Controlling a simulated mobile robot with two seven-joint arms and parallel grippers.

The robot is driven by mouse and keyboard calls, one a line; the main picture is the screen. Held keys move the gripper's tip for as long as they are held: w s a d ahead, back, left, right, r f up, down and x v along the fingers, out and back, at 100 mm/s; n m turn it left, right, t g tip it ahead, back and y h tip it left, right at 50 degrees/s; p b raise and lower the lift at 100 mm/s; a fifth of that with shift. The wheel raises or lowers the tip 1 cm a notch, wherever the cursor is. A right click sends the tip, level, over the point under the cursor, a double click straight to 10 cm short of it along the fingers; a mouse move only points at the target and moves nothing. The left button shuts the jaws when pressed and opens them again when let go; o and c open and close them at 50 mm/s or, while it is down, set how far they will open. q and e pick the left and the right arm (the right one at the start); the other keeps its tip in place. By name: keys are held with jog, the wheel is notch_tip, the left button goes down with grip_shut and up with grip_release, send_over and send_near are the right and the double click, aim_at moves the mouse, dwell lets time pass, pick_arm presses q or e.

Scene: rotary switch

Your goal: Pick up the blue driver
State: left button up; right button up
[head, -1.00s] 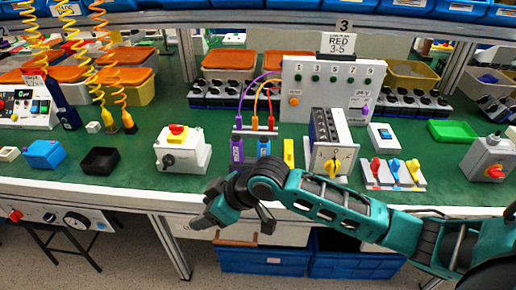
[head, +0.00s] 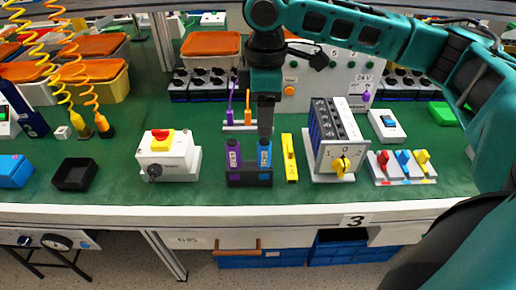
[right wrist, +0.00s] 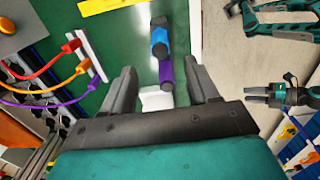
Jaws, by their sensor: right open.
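The blue driver (head: 264,156) stands upright in a black holder (head: 249,178), beside a purple driver (head: 234,155). My right gripper (head: 265,134) points down directly above the blue driver, near its top. In the right wrist view my right gripper (right wrist: 162,72) is open, its fingers spread wide and empty.
A white box with a red button (head: 165,155) stands to the left. Purple and orange plugs (head: 239,116) stand behind the drivers. Green table shows between them.

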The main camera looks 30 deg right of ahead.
aim_at(264, 153)
notch_tip(264, 153, down, 6)
jog(key=shift+s+r+b, duration=0.1)
jog(key=shift+b, duration=0.35)
notch_tip(264, 153, down, 5)
jog(key=shift+r+b, duration=0.1)
jog(key=shift+b, duration=0.5)
jog(key=shift+f, duration=0.35)
pick_arm(q)
jog(key=shift+s+d+f, duration=0.15)
jog(key=shift+d+f, duration=0.35)
jog(key=shift+f, duration=0.3)
jog(key=shift+s+f, duration=0.15)
jog(key=shift+f, duration=0.05)
pick_arm(e)
grip_shut()
pick_arm(q)
jog(key=r+p, duration=0.2)
jog(key=a+p, duration=0.1)
jog(key=p, duration=0.1)
jog(key=shift+s+r, duration=0.3)
jog(key=shift+r, duration=0.1)
pick_arm(e)
notch_tip(264, 153, up, 20)
